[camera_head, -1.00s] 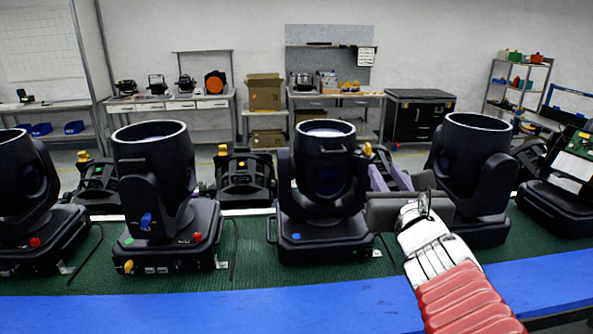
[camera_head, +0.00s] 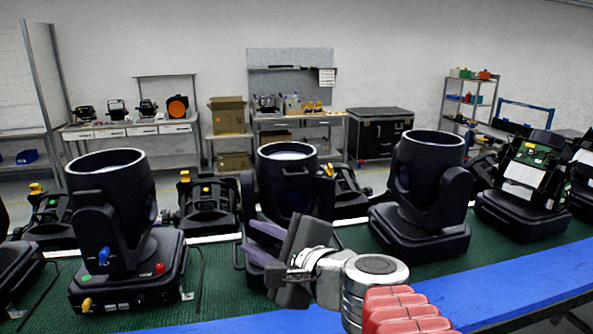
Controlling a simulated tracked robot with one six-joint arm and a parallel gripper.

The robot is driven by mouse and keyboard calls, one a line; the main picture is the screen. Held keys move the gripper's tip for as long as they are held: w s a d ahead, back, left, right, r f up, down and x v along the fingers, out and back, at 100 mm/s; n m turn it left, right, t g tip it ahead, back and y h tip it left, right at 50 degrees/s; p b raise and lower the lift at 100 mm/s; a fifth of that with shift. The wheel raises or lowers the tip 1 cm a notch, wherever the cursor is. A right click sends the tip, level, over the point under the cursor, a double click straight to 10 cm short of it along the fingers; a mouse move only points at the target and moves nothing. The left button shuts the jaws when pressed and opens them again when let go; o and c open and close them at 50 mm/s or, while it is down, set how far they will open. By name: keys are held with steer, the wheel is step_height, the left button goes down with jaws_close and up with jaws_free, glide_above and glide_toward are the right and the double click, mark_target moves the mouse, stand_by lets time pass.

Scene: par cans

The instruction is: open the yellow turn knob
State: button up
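Several yellow knobs show in the head view. One yellow knob (camera_head: 86,304) is low on the front of the left black par can's base (camera_head: 125,280). Others top the units behind: a yellow knob (camera_head: 36,188) at far left, a yellow knob (camera_head: 184,176) left of centre, and a yellow knob (camera_head: 328,169) beside the middle par can (camera_head: 286,175). My gripper (camera_head: 246,236) is in front of the middle par can, its purple fingers pointing left. The fingers are apart with nothing visible between them. The gripper and arm hide much of that can's base. The gripper is apart from every yellow knob.
The left can also has a blue knob (camera_head: 104,256) and a red knob (camera_head: 160,268). Another par can (camera_head: 425,185) and an opened unit (camera_head: 525,185) stand to the right. The green mat (camera_head: 350,240) has a blue front edge (camera_head: 500,290). Thin black loops stand between bases.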

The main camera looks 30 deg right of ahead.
steer(key=s+a+f+n+g, duration=0.75)
steer(key=s+f+n, duration=0.35)
steer(key=n, duration=0.5)
steer(key=s+d+f+n+g+h, duration=0.2)
steer(key=s+d+f+n+h, duration=0.1)
steer(key=d+f+n, duration=0.1)
steer(key=shift+d+n, duration=0.55)
steer(key=shift+n, duration=0.55)
steer(key=shift+w+d+f, duration=0.1)
steer(key=shift+d, duration=0.05)
